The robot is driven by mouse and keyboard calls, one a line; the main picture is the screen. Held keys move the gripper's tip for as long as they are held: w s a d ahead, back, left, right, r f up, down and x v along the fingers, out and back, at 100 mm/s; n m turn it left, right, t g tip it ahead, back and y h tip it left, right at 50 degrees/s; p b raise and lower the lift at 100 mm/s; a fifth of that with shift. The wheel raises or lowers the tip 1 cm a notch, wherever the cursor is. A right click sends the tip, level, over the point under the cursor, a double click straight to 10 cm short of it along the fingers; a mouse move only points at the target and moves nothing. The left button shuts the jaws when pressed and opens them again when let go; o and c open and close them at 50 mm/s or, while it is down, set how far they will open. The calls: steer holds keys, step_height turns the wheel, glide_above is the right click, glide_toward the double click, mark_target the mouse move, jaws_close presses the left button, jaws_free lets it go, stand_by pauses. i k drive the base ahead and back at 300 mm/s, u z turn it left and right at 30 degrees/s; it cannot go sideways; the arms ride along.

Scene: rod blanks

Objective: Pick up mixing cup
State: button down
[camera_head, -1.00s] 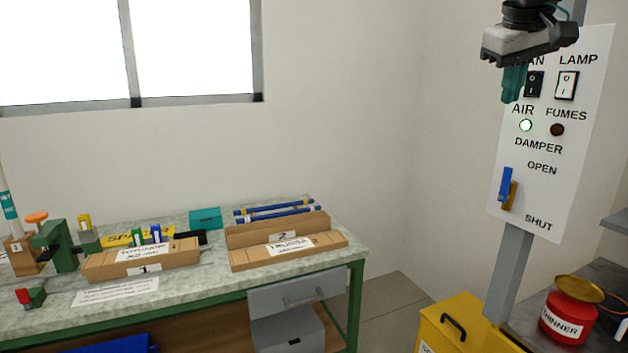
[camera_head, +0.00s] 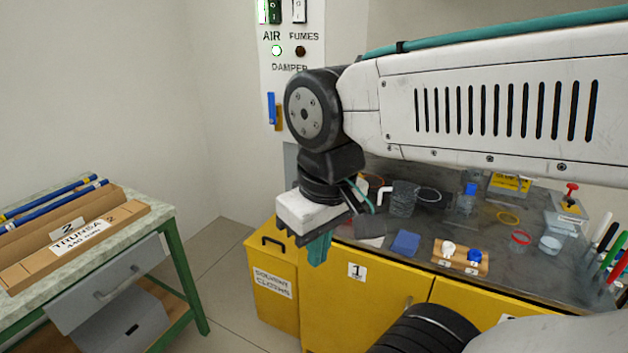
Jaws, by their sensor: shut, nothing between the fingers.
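My gripper (camera_head: 318,250) has teal fingers that are shut and empty. It points down in front of the yellow cabinet at the left end of the grey worktop (camera_head: 400,243). On the worktop, to the right of my gripper, stand a grey see-through mug-like vessel (camera_head: 403,199), a small clear cup with a red rim (camera_head: 520,241) and a clear round cup (camera_head: 550,245). I cannot tell which of these is the mixing cup. My gripper is apart from all of them. My arm hides part of the worktop's back.
A blue pad (camera_head: 405,243) and a wooden block with a white and a blue knob (camera_head: 460,257) lie near the worktop's front edge. Upright coloured-handled tools (camera_head: 610,250) stand at the far right. A yellow solvent cloths bin (camera_head: 272,280) and a green-framed bench (camera_head: 185,255) are left.

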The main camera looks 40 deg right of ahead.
mark_target(519, 241)
steer(key=z, duration=3.95)
steer(key=k, duration=1.05)
steer(key=u, duration=1.6)
steer(key=i, duration=0.5)
